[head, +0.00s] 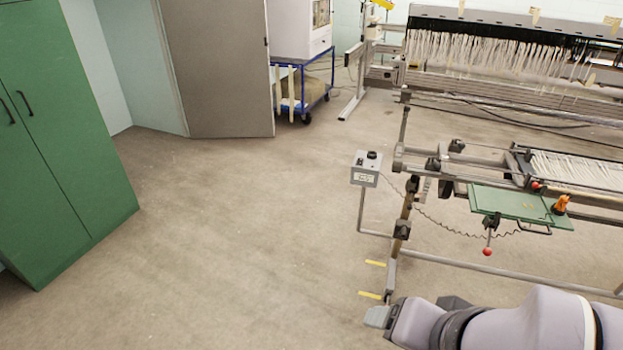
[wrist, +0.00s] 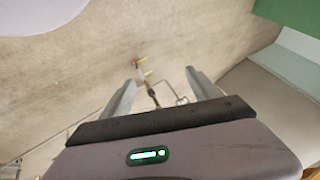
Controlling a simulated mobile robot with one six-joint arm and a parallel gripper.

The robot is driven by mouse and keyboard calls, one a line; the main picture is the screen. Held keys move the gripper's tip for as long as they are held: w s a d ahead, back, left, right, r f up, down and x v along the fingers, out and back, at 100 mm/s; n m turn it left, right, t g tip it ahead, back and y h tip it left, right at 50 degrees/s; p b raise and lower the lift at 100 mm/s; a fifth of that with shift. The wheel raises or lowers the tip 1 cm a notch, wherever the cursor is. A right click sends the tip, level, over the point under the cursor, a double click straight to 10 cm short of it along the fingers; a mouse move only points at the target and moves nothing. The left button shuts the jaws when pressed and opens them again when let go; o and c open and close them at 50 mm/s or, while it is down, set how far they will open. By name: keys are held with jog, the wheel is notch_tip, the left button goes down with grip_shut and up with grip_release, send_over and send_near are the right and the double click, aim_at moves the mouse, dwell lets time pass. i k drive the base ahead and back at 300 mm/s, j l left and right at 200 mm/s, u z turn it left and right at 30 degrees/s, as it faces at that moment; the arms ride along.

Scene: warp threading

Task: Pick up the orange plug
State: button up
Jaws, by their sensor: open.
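The orange plug (head: 561,204) stands at the right end of a green tray (head: 510,203) on the loom frame in the head view. My gripper (head: 378,316) is low at the bottom right of the head view, in front of and below the tray, well apart from the plug. In the wrist view my gripper (wrist: 162,77) has its two grey fingers spread with nothing between them. I cannot make out the plug in the wrist view.
A grey control box (head: 366,168) on a post stands left of the tray. A red-knobbed lever (head: 488,250) hangs below the tray. A green cabinet (head: 60,150) is at the left, and a blue trolley (head: 303,88) at the back. The floor between is open.

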aim_at(563, 199)
jog(key=i+l+z, duration=0.15)
jog(key=i+l, duration=0.35)
jog(key=i+l+z, duration=0.2)
jog(key=i+l, duration=0.25)
jog(key=i+l+z, duration=0.15)
jog(key=i+l, duration=0.2)
jog(key=i, duration=0.2)
jog(key=i+l+z, duration=0.15)
jog(key=i+l, duration=0.15)
jog(key=i, duration=0.25)
